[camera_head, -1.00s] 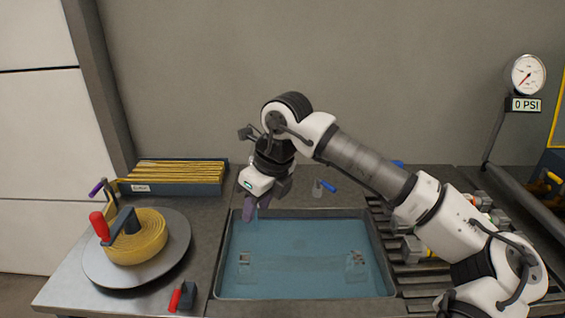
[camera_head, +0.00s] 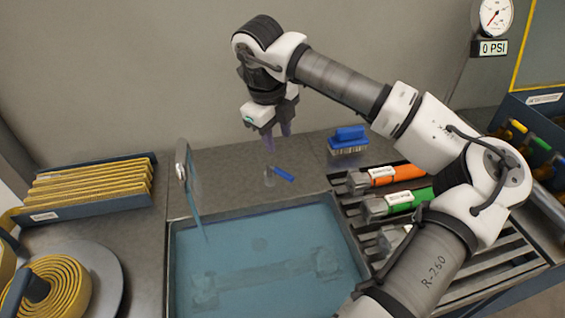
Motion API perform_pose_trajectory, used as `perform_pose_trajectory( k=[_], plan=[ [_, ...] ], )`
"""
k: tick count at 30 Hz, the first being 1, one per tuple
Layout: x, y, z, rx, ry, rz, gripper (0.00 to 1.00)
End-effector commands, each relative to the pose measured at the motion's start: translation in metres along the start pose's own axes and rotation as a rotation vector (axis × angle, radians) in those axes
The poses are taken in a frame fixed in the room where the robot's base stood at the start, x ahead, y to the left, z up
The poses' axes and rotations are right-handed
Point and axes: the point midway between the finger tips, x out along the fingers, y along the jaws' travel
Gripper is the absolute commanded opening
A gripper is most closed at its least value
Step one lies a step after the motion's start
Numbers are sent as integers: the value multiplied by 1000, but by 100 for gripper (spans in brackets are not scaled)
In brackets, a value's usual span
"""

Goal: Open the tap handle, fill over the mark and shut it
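The tap handle (camera_head: 284,174) is a blue lever on a small grey valve body (camera_head: 269,180), on the bench behind the tank. The tank (camera_head: 172,270) holds blue water (camera_head: 250,270). A thin, curved grey piece (camera_head: 184,165), perhaps a spout, rises at its back left. A bluish streak runs down from it to the water; I cannot tell if it is flow. My gripper (camera_head: 277,141) hangs above and behind the handle, apart from it. Its two purple fingers are spread and empty. I cannot make out a fill mark.
A blue brush (camera_head: 349,140) stands right of the handle. Orange (camera_head: 393,176) and green (camera_head: 407,200) tools lie on a slatted rack. Yellow hose (camera_head: 65,290) is coiled at left, below a tray of yellow strips (camera_head: 95,184).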

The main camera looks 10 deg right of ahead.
Motion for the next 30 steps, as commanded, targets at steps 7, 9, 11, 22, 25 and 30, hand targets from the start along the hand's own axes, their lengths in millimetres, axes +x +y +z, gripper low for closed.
perform_pose_trajectory(
  k=[7,9,11,22,25,30],
  plan=[
    [48,0,0,0,0,6,37],
    [63,1,0,-1,-1,7,37],
    [75,1,0,-1,0,6,37],
    [121,1,0,-1,-1,3,37],
    [124,1,0,-1,-2,1,37],
    [124,1,0,-1,-2,1,37]
  ],
)
